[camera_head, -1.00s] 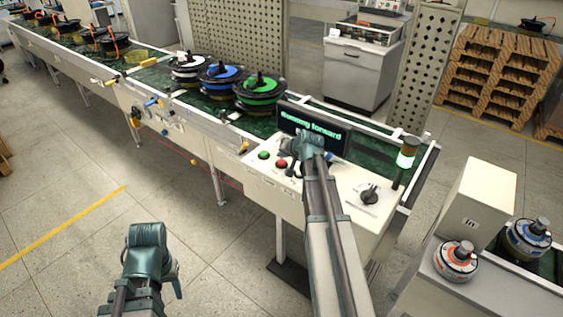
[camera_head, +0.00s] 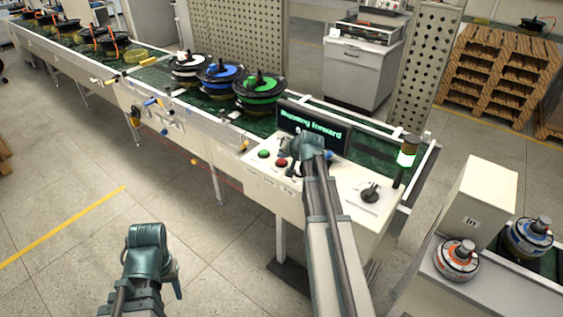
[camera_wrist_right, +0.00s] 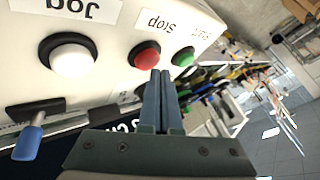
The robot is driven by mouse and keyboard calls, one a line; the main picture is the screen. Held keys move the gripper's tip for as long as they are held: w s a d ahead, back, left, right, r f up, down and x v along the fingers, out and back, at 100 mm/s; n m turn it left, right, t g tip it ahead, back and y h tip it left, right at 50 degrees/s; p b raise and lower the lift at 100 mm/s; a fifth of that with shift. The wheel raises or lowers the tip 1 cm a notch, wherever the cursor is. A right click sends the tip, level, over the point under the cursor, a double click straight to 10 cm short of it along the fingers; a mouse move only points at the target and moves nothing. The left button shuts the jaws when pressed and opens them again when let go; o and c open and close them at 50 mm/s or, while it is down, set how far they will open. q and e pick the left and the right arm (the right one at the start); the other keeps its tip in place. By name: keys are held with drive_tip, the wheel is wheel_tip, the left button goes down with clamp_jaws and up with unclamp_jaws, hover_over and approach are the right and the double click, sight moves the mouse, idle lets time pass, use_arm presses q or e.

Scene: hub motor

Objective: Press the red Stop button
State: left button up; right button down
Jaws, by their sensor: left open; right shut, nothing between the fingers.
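The red Stop button (camera_head: 281,162) sits on the white control panel between a green button and my right gripper. It also shows in the right wrist view (camera_wrist_right: 145,55), in a black ring by the label "Stop". My right gripper (camera_head: 293,168) is shut and empty. Its fingertips (camera_wrist_right: 162,74) point at the panel and overlap the lower right edge of the red button in the wrist view; I cannot tell whether they touch it. My left gripper (camera_head: 172,278) is open, low over the floor at the lower left, away from the panel; its fingers are mostly hidden.
The green button (camera_wrist_right: 184,57) is beside the red one, and a white Jog button (camera_wrist_right: 72,56) is on its other side. A screen (camera_head: 312,128) behind my right wrist reads "Running forward". A black rotary knob (camera_head: 370,191) and a lit green-white lamp (camera_head: 407,155) stand further right.

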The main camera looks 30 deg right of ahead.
sight(282, 162)
drive_tip(key=shift+f+b, duration=0.55)
drive_tip(key=shift+f, duration=0.05)
idle(0.8)
drive_tip(key=shift+r, duration=0.1)
drive_tip(key=shift+r+p, duration=0.9)
drive_tip(key=shift+p, duration=0.1)
wheel_tip(282, 162, up, 5)
drive_tip(key=p, duration=0.5)
idle(0.6)
